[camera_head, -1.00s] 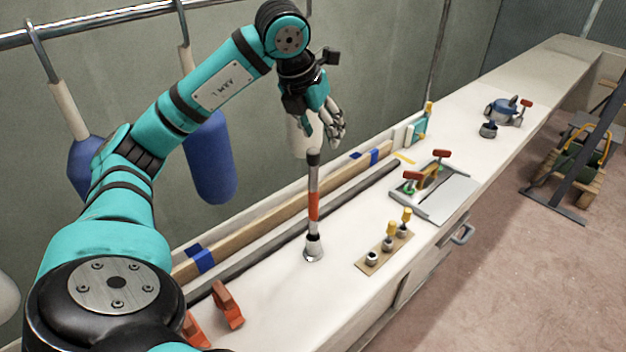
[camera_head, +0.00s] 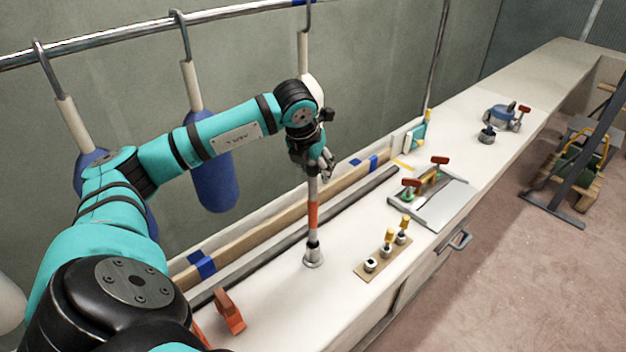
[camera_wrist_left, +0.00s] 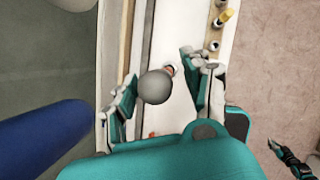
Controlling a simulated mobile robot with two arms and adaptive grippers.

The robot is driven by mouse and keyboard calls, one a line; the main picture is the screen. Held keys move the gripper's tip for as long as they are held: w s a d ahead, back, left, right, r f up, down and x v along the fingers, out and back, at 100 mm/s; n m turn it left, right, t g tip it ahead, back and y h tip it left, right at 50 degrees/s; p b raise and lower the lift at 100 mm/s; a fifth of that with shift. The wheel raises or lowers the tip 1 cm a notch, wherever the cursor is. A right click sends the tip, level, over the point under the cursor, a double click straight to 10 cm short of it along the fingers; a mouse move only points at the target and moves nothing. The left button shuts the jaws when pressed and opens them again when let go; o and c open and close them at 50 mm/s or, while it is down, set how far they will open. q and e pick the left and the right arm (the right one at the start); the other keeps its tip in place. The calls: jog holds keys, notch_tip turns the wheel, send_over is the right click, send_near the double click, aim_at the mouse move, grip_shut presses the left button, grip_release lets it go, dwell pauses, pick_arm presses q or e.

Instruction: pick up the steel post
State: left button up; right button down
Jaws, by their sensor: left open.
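The steel post (camera_head: 312,215) stands upright on the bench, with a grey shaft, an orange-red band and a flared metal foot. My left gripper (camera_head: 325,168) is open at the post's top end, pointing down; it hides part of that end in the head view. In the left wrist view the post's round grey top (camera_wrist_left: 155,87) lies between the spread fingers of my left gripper (camera_wrist_left: 161,80), with gaps showing on both sides. Part of what seems to be my right gripper (camera_wrist_left: 292,160) shows at the lower right there, away from the post; its opening is unclear.
A long wooden strip with blue tape (camera_head: 275,215) and a dark bar (camera_head: 350,198) run behind the post. A small board with yellow-topped fittings (camera_head: 385,255) lies to its right. Blue fenders (camera_head: 213,175) hang from a rail.

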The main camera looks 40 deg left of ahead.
pick_arm(q)
jog(key=p+x, duration=0.1)
jog(key=x, duration=0.2)
jog(key=shift+a+f, duration=0.15)
jog(key=shift+f, duration=0.15)
jog(key=shift+w+a+f, duration=0.1)
jog(key=shift+f, duration=0.25)
jog(key=shift+c, duration=0.4)
jog(key=c, duration=0.9)
grip_shut()
jog(key=shift+r, duration=0.1)
